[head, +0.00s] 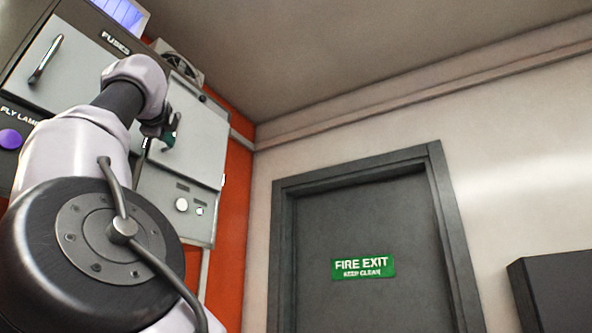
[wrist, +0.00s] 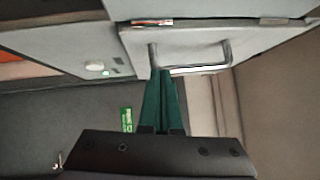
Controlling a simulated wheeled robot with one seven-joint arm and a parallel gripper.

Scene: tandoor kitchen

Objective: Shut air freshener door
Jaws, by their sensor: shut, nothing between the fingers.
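A pale grey door (head: 204,145) with a bar handle is on the wall unit right of the fuse box in the head view. I take it for the air freshener door; its label is hidden or unreadable. The door (wrist: 185,45) and its handle (wrist: 228,50) also show in the wrist view. My gripper (head: 170,137) is in front of this door. In the wrist view my gripper (wrist: 164,72) has its green fingers together and empty, with the tips overlapping the handle's left part. I cannot tell whether they touch it, or how far the door stands open.
The fuse box door (head: 60,62) with its handle is at left, above a purple knob (head: 10,139). Two small round controls (head: 182,204) are below the pale door. A closed fire exit door (head: 365,250) is to the right, and a dark box (head: 555,290) at far right.

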